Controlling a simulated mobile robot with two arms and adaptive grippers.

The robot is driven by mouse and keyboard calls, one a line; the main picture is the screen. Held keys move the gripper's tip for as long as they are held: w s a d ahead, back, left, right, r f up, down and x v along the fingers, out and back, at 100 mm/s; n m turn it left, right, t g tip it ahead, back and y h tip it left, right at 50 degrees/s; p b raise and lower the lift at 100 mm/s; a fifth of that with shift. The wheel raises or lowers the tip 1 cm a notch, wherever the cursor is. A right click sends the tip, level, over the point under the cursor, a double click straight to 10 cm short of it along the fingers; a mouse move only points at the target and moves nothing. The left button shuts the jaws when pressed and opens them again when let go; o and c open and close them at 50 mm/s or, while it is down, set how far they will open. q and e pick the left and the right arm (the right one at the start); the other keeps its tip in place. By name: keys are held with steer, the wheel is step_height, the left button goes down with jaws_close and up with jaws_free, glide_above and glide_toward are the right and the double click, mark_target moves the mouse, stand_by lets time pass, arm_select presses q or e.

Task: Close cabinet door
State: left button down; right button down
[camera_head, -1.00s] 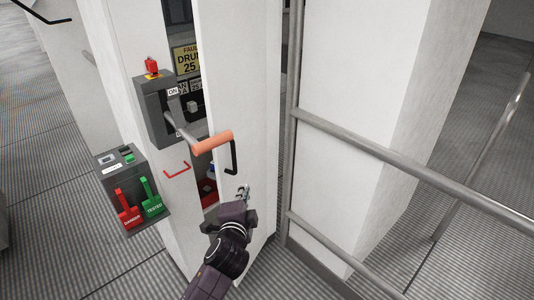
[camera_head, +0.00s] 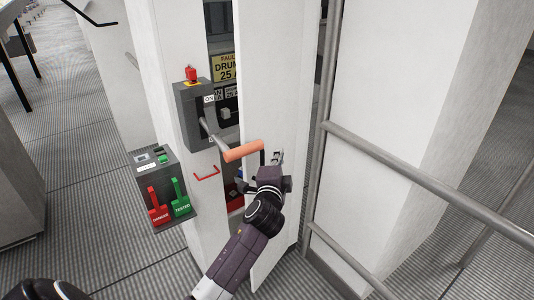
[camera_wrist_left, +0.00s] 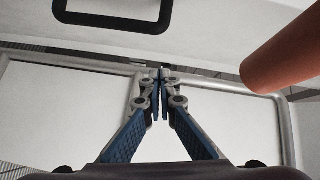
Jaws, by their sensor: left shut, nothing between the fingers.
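The white cabinet door (camera_head: 275,75) stands ajar in the head view, with a dark gap along its left edge into the cabinet (camera_head: 195,35). The door's black handle (camera_head: 262,154) is partly hidden behind an orange-gripped lever (camera_head: 245,150). My left gripper (camera_head: 278,156) is just right of that handle, in front of the door; contact cannot be told. In the left wrist view, my left gripper (camera_wrist_left: 160,76) is shut and empty. A black handle (camera_wrist_left: 112,24) is at upper left and the orange grip (camera_wrist_left: 285,52) at right. My right gripper is not in view.
A grey switch box (camera_head: 193,115) carries the lever. A lower box (camera_head: 160,180) with red and green handles sticks out at left. A metal railing (camera_head: 420,181) runs close to the door's right side. Ribbed floor (camera_head: 100,215) is open at left.

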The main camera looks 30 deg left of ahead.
arm_select(q)
steer(key=a, duration=0.1)
steer(key=a+p, duration=0.1)
steer(key=a, duration=0.2)
steer(key=shift+s+f, duration=0.25)
steer(key=shift+f, duration=0.15)
steer(key=shift+d, duration=0.1)
